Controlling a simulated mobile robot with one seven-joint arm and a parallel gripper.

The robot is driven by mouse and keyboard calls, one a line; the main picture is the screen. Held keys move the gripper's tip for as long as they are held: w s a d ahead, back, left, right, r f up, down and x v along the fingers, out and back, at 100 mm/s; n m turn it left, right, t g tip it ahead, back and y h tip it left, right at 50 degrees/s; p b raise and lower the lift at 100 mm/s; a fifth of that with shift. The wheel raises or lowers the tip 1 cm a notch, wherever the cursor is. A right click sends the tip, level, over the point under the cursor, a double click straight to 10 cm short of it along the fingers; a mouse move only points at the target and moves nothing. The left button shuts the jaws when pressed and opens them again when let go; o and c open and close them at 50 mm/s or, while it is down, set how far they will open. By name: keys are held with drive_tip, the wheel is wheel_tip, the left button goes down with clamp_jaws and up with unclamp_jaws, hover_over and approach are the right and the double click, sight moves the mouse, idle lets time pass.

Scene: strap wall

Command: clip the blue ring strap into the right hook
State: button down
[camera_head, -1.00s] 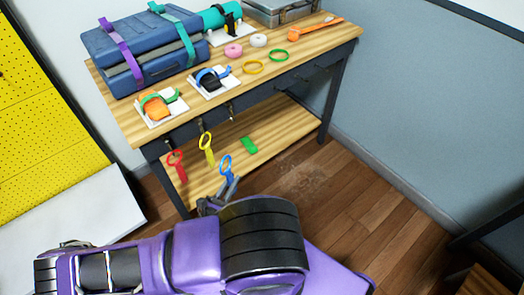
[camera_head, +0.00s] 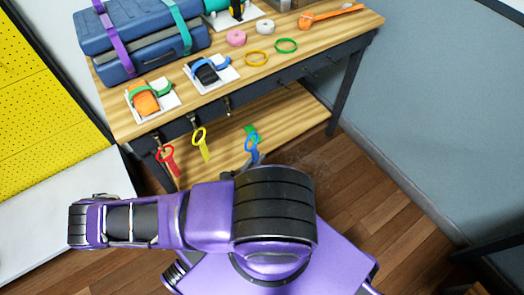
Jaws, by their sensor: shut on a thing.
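The blue ring strap (camera_head: 252,143) is held upright, ring at the top, in front of the table's lower shelf. My gripper (camera_head: 250,164) is shut on its lower end; my arm hides most of the gripper. The right hook (camera_head: 227,105) is on the table's dark front edge, empty, above and left of the blue ring and apart from it. A red ring strap (camera_head: 168,160) hangs at the left hook (camera_head: 157,138). A yellow ring strap (camera_head: 201,146) hangs at the middle hook (camera_head: 193,121).
A green piece (camera_head: 249,130) on the lower shelf (camera_head: 290,115) is partly hidden behind the blue ring. The tabletop (camera_head: 330,38) holds a blue suitcase (camera_head: 140,45), strap boards, and pink, white, yellow and green rings.

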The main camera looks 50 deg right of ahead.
drive_tip(key=shift+d, duration=0.2)
drive_tip(key=w+d+f+b, duration=0.1)
drive_tip(key=w+b, duration=0.2)
drive_tip(key=w, duration=0.3)
drive_tip(key=w+d+f+b, duration=0.2)
drive_tip(key=w+b, duration=0.1)
drive_tip(key=w, duration=0.3)
drive_tip(key=shift+w+b, duration=0.35)
drive_tip(key=shift+b, duration=0.05)
idle(1.5)
idle(0.7)
drive_tip(key=c, duration=0.8)
unclamp_jaws()
drive_tip(key=shift+o, duration=0.2)
